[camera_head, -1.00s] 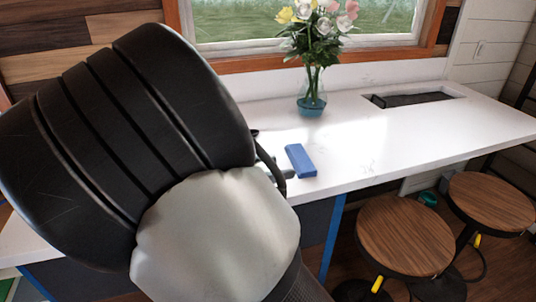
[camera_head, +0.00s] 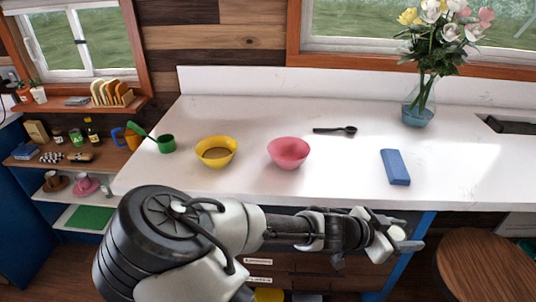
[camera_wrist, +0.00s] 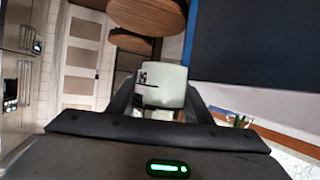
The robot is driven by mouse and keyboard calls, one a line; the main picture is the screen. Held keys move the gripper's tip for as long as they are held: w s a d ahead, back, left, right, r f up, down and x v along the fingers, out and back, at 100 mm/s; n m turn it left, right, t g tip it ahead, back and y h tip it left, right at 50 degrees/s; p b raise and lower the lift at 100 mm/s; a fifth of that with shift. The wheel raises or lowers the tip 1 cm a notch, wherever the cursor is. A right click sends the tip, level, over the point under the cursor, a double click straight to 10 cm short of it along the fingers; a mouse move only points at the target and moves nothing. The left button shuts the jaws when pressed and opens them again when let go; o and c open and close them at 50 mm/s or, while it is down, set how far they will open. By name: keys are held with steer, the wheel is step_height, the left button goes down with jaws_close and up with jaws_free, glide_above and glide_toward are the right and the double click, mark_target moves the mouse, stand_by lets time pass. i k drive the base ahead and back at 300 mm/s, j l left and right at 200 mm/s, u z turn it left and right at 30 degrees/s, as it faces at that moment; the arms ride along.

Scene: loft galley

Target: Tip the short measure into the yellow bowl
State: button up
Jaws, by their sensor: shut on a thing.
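My gripper (camera_head: 392,236) is in front of the counter at the lower right of the head view, below the blue block. In the wrist view its two dark fingers (camera_wrist: 160,98) are shut on a pale, whitish measure (camera_wrist: 163,82) with dark marks on its side. The inside of the measure cannot be seen. The yellow bowl (camera_head: 215,163) stands upright on the counter, left of the middle in the head view, well left of my gripper. It has something brownish inside.
A pink bowl (camera_head: 288,158) stands right of the yellow bowl. A black spoon (camera_head: 334,130), a blue block (camera_head: 395,167) and a flower vase (camera_head: 419,108) are farther right. Stools stand at lower right.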

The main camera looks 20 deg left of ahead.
mark_target(216, 152)
steer(key=u, duration=1.45)
